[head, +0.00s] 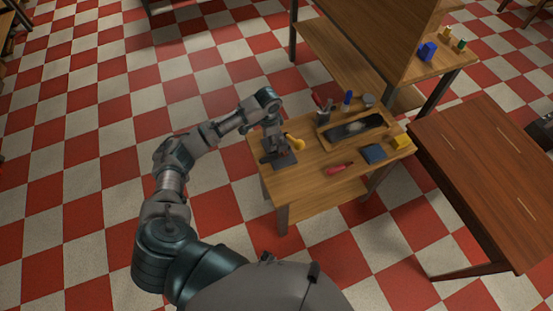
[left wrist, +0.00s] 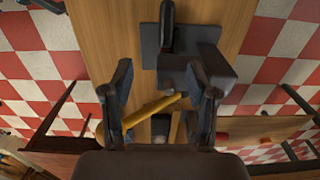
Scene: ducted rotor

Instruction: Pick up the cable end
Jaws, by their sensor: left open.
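No cable end can be made out for certain in either view. My left gripper (head: 272,143) points down over the left end of the small wooden workbench (head: 310,172). In the left wrist view, its two fingers (left wrist: 161,72) stand apart with a gap between them. A dark device on a flat plate (left wrist: 208,30) lies just beyond the fingertips; its plate also shows in the head view (head: 285,161). A yellow elongated thing (left wrist: 155,108) crosses below the fingers and is partly hidden by the left one; a yellow thing (head: 295,141) shows beside the gripper. My right gripper is out of view.
The bench also holds a dark tray (head: 352,128), a pen cup (head: 323,117), a pink-handled tool (head: 338,169), a blue box (head: 373,153) and a yellow block (head: 402,142). A brown table (head: 480,170) stands at the right. The checkered floor at left is clear.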

